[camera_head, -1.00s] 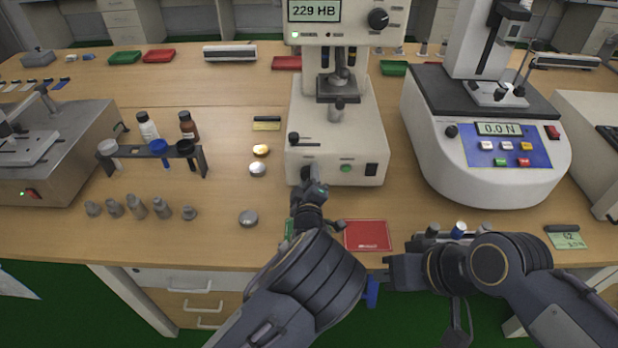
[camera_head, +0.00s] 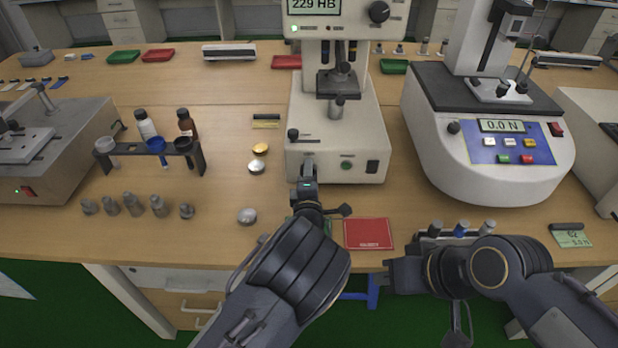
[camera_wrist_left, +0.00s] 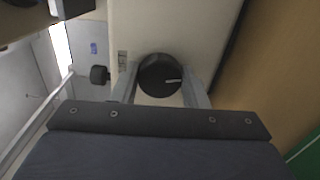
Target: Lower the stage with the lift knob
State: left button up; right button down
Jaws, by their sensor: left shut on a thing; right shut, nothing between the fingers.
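The hardness tester (camera_head: 300,120) stands at the centre back with 229 HB on its display. Its dark stage (camera_head: 338,88) sits under the head, on a metal post. The lift knob (camera_wrist_left: 159,75) is a black disc with a pale mark on the tester's lower front. It is mostly hidden in the head view by my left gripper (camera_head: 307,170). In the left wrist view my left gripper (camera_wrist_left: 161,92) has a finger on each side of the knob and is shut on it. My right gripper (camera_head: 390,276) is shut and empty at the table's front edge.
A red booklet (camera_head: 368,233) lies right of my left gripper. Metal pucks (camera_head: 247,216) and a vial rack (camera_head: 150,152) are to the left. A force tester (camera_head: 490,150) stands at right.

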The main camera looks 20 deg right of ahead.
pick_arm(q)
jog(key=n+b, duration=0.1)
jog(key=n, duration=0.1)
jog(key=n+b, duration=0.1)
jog(key=n, duration=0.1)
jog(key=shift+a+f, duration=0.1)
jog(key=shift+f, duration=0.1)
jog(key=n+b, duration=0.2)
jog(key=shift+n, duration=0.3)
jog(key=n+b, duration=0.3)
jog(key=b, duration=0.1)
jog(key=n+b, duration=0.4)
jog(key=b, duration=0.1)
jog(key=n+b, duration=0.4)
jog(key=b, duration=0.1)
jog(key=shift+f, duration=0.25)
jog(key=n+b, duration=1)
jog(key=b, duration=0.6)
jog(key=shift+n, duration=0.4)
jog(key=shift+r+n+b, duration=0.2)
jog(key=shift+n+b, duration=0.65)
jog(key=shift+n, duration=0.25)
jog(key=shift+r+n+b, duration=0.15)
jog(key=shift+n+b, duration=0.2)
jog(key=shift+n, duration=0.85)
jog(key=o, duration=1)
